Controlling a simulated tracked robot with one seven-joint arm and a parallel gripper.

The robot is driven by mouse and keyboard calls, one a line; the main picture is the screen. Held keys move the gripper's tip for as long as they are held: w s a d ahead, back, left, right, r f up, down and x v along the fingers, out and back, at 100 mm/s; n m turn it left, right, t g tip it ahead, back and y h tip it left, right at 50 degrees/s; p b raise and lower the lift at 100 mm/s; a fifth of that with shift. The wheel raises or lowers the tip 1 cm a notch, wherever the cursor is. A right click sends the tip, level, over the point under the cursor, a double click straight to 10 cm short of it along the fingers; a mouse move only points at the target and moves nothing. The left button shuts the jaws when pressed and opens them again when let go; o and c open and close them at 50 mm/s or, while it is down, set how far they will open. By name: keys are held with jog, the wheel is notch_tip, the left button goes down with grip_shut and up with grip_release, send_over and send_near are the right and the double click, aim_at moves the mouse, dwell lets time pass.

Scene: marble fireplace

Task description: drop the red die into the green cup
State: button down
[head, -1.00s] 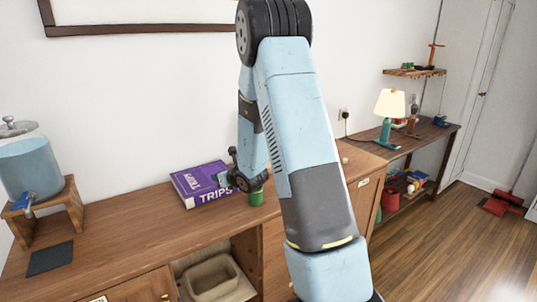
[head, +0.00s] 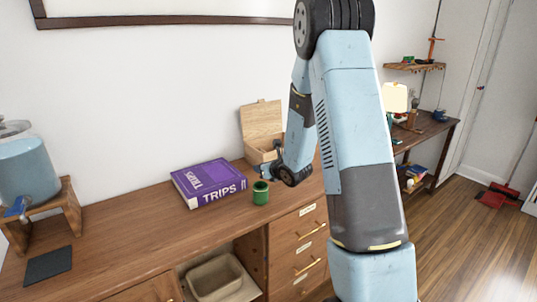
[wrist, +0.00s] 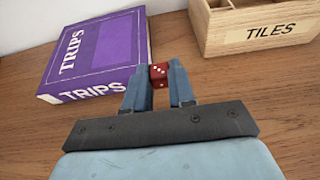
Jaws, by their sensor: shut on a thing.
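The red die (wrist: 158,76) is held between the fingertips of my gripper (wrist: 160,84), which is shut on it, in the wrist view. In the head view my gripper (head: 266,171) is small and partly hidden by my arm, just behind and slightly right of the cup; the die cannot be made out there. The green cup (head: 260,193) stands upright on the wooden desk, right of the purple book. The cup does not show in the wrist view.
The purple book (head: 208,183) lies on the desk (head: 130,225); it also shows in the wrist view (wrist: 95,52). An open-lidded wooden box (head: 262,125), labelled TILES in the wrist view (wrist: 262,40), stands behind my gripper. A blue dispenser (head: 25,172) is at the left.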

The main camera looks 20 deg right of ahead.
jog(key=s+r+n+g+y, duration=0.1)
jog(key=s+r+n+y, duration=0.2)
jog(key=s+r, duration=0.45)
jog(key=shift+g, duration=0.3)
jog(key=shift+w+d+f, duration=0.15)
jog(key=shift+w+f, duration=0.1)
jog(key=shift+f, duration=0.55)
jog(key=shift+w+d+f, duration=0.1)
jog(key=shift+w+f, duration=0.1)
jog(key=shift+f, duration=0.6)
jog(key=shift+w+d+f, duration=0.15)
jog(key=shift+w+f, duration=0.1)
jog(key=shift+f, duration=0.55)
jog(key=c, duration=0.9)
grip_release()
jog(key=shift+o, duration=0.2)
jog(key=v, duration=1.3)
jog(key=shift+s+d, duration=0.25)
jog(key=shift+d, duration=0.1)
